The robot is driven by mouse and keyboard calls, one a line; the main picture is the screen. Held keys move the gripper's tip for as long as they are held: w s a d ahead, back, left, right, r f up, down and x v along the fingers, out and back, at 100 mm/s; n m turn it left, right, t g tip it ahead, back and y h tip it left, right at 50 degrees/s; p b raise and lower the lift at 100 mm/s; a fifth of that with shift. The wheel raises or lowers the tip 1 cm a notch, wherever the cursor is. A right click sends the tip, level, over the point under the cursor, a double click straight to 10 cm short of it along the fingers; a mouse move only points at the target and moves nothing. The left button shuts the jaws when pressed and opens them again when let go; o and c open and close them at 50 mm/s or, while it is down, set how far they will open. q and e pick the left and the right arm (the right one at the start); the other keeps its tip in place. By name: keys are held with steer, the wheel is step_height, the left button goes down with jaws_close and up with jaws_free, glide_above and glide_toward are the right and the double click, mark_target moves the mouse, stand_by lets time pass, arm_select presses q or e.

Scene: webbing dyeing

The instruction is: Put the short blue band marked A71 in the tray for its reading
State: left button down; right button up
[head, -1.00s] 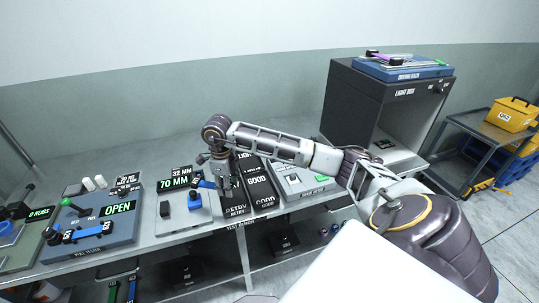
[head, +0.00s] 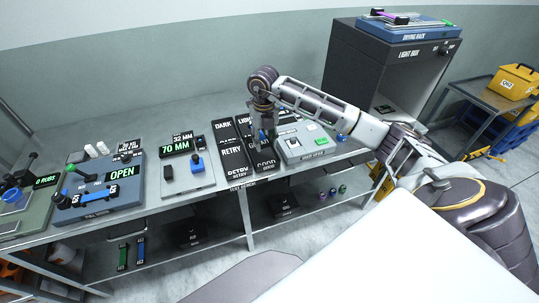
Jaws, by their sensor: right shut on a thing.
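My right gripper (head: 266,139) points down over the right-hand column of black trays, beside the grey meter. It is shut on the short blue band, which is mostly hidden by the fingers; its A71 mark cannot be read. My left gripper is not in view.
The grey meter (head: 296,151) stands close right of the trays. The pull tester (head: 125,193), showing OPEN, holds another blue band (head: 96,195). The light box (head: 350,72) stands at the back right.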

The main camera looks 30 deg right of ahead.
steer(key=shift+s+d+m, duration=0.2)
steer(key=shift+d+m, duration=0.1)
steer(key=shift+f, duration=0.1)
steer(key=shift+f+p, duration=0.45)
steer(key=shift+f, duration=2.55)
